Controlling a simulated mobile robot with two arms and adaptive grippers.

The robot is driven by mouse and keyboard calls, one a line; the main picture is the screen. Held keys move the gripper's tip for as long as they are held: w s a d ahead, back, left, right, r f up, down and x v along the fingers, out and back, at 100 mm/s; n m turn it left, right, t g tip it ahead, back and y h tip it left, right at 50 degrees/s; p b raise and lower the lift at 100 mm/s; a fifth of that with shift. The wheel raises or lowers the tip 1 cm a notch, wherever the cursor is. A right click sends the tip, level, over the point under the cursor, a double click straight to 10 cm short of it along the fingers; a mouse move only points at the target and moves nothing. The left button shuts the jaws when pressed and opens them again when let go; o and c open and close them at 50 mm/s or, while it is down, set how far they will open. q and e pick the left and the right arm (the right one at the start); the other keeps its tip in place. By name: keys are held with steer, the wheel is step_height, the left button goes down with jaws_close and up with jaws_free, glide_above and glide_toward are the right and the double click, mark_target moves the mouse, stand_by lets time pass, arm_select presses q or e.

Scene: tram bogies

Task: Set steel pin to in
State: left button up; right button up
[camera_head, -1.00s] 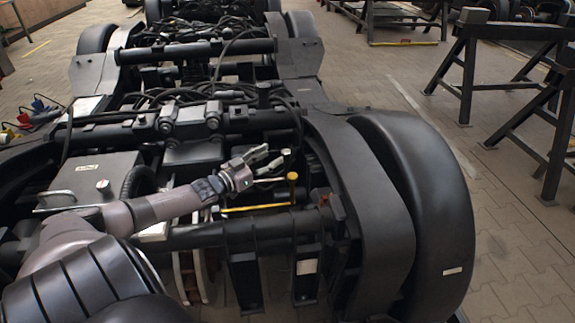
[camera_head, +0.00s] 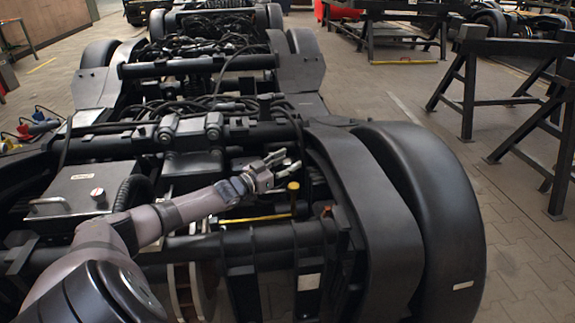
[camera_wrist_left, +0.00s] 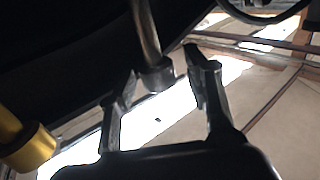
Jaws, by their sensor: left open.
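The steel pin (camera_wrist_left: 148,40) shows in the left wrist view as a grey metal rod with a darker, thicker end. That end lies between the two fingers of my left gripper, with a gap visible on the finger sides. In the head view, my left gripper (camera_head: 285,163) is open above the near part of the bogie, just behind the yellow-topped lever. I cannot make out the pin clearly there, as the fingers cover that spot. My right gripper is not in view.
A yellow-capped lever (camera_head: 293,187) stands close to the gripper; its yellow end (camera_wrist_left: 30,148) shows at the left of the wrist view. A large black wheel cover (camera_head: 425,200) rises on the right. Black trestles (camera_head: 468,85) stand beyond it, with clear floor between.

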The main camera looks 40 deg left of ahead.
arm_select(q)
steer(key=shift+w, duration=0.25)
jaws_close()
stand_by(0.6)
